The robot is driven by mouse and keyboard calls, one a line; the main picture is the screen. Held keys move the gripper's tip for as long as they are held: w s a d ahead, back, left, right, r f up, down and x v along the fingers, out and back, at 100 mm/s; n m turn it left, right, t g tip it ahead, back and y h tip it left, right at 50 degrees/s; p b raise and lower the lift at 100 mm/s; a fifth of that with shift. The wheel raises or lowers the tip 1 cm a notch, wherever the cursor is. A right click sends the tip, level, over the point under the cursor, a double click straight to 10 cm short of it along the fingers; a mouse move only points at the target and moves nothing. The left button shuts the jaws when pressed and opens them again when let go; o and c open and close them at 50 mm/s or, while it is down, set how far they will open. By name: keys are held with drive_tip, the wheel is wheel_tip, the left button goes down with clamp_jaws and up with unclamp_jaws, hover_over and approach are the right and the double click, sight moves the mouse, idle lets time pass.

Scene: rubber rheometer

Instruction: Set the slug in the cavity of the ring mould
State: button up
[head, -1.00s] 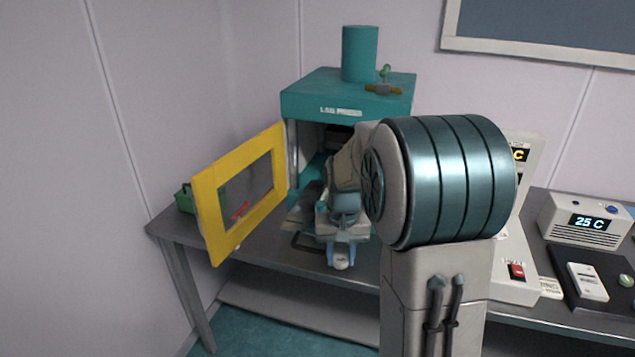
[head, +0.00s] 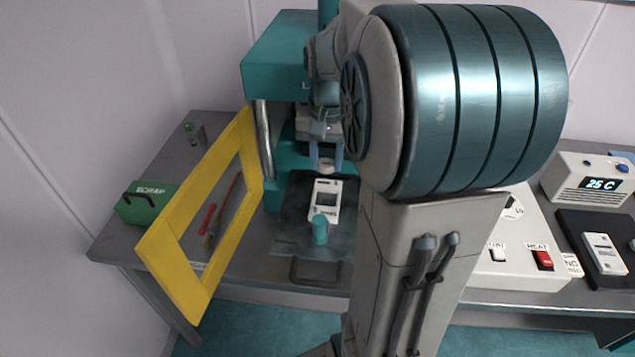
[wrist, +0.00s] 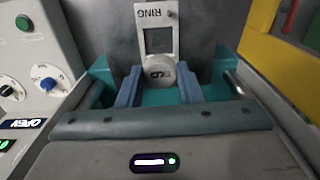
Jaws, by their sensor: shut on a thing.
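My gripper (head: 325,168) is shut on the slug, a small pale rounded piece (head: 325,162), in front of the press opening. In the wrist view, the slug (wrist: 159,74) sits between the two blue fingers of my gripper (wrist: 160,84), with dark marks on its face. The ring mould (head: 331,186) is a white plate with a dark square cavity, lying on a dark tray (head: 290,236). In the wrist view, the ring mould (wrist: 157,18) reads RING, upside down. The slug is at the mould's far end, beside the cavity; its height above the mould is unclear.
The teal press (head: 275,55) stands behind, with its yellow door (head: 176,268) swung open at left. A teal cylinder (head: 320,230) stands at the mould's near end. A green scrap box (head: 148,205) is at far left. A control box (head: 520,255) is at right.

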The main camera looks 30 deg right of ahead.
sight(326, 204)
drive_tip(key=f+p, duration=0.1)
drive_tip(key=f, duration=0.8)
drive_tip(key=shift+s, duration=0.3)
drive_tip(key=shift+f, duration=0.15)
